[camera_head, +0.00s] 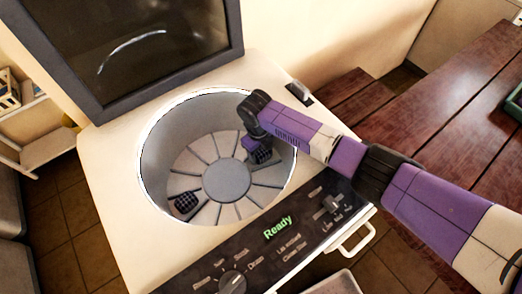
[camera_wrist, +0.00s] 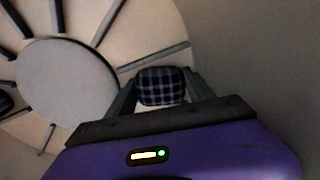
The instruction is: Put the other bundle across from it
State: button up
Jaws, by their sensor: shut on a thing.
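My gripper (camera_head: 256,146) reaches down inside the round drum (camera_head: 160,130) of a top-loading washer, at the drum's right side. It is shut on a dark checkered bundle (camera_head: 263,156), which also shows between the fingers in the wrist view (camera_wrist: 161,86). Another dark checkered bundle (camera_head: 185,202) lies on the drum floor at the lower left, roughly across the hub from the held one. In the wrist view, a dark edge of it (camera_wrist: 5,102) shows at the far left. I cannot tell whether the held bundle touches the floor.
The drum floor has a round central hub (camera_head: 227,180) and raised radial ribs. The raised lid (camera_head: 130,45) stands behind the opening. A control panel (camera_head: 270,245) reading "Ready" is at the front. A wooden table (camera_head: 455,100) is to the right.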

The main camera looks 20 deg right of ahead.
aim_at(259, 151)
jog(key=o, duration=1.5)
notch_tip(259, 151, up, 12)
jog(key=shift+s+a+r, duration=0.15)
jog(key=shift+a, duration=0.3)
jog(key=shift+s, duration=0.1)
